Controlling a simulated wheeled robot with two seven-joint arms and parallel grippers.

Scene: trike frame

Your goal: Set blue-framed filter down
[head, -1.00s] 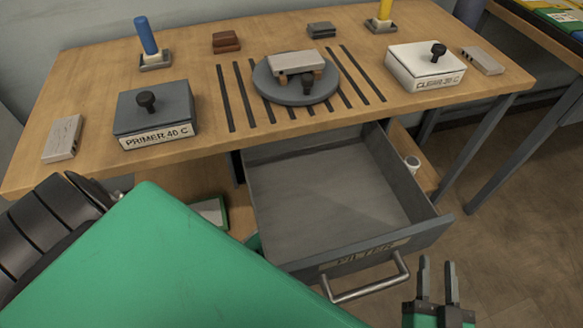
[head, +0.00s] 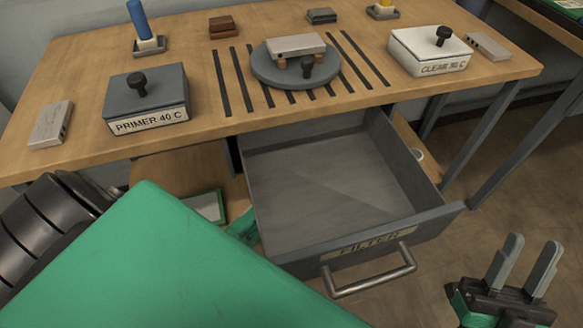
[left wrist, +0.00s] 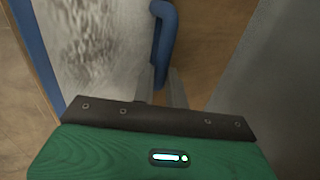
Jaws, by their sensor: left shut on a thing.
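The blue-framed filter shows only in the left wrist view, with its blue frame edge (left wrist: 33,55), mottled grey-white panel and a blue loop handle (left wrist: 165,35). My left gripper (left wrist: 163,88) is shut on that handle. In the head view the filter is hidden, and my large green arm link covers the lower left. The open grey drawer labelled FILTER (head: 380,243) looks empty inside. My right gripper (head: 522,265) is open and empty, right of the drawer.
A green-edged panel (head: 207,206) lies on the lower shelf, left of the drawer. The bench top (head: 80,85) carries a PRIMER 40 C box (head: 148,100), a CLEAR 30 C box (head: 428,50) and a round turntable (head: 280,75) with a grey block.

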